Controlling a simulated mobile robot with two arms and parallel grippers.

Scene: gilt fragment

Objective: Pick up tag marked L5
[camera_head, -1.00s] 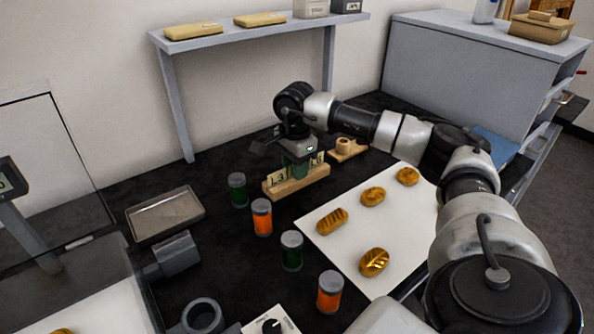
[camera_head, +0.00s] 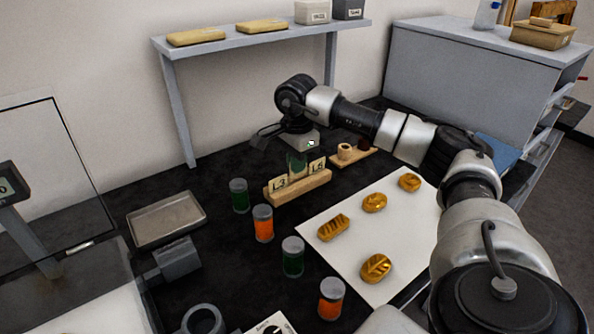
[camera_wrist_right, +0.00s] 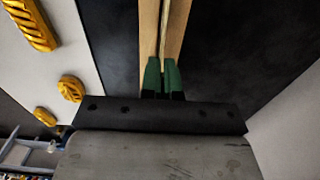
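A wooden rack (camera_head: 300,186) stands on the dark bench and holds small pale tags upright. The left tag reads L3 (camera_head: 279,183). The right tag (camera_head: 317,165) looks like L5 or L6; its digit is too small to be sure. My right gripper (camera_head: 297,164) points down at the middle of the rack, between these tags. In the right wrist view its green fingertips (camera_wrist_right: 162,75) are close together, over the rack (camera_wrist_right: 148,30) and a thin pale strip (camera_wrist_right: 165,35). Whether they grip a tag is unclear. My left gripper is not in view.
Orange and green jars (camera_head: 263,223) stand left and in front of the rack. A white sheet (camera_head: 345,262) with several golden loaves lies to the right. A wooden stand (camera_head: 350,154) is just beyond the rack. A metal tray (camera_head: 166,219) lies left; a shelf (camera_head: 245,40) is behind.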

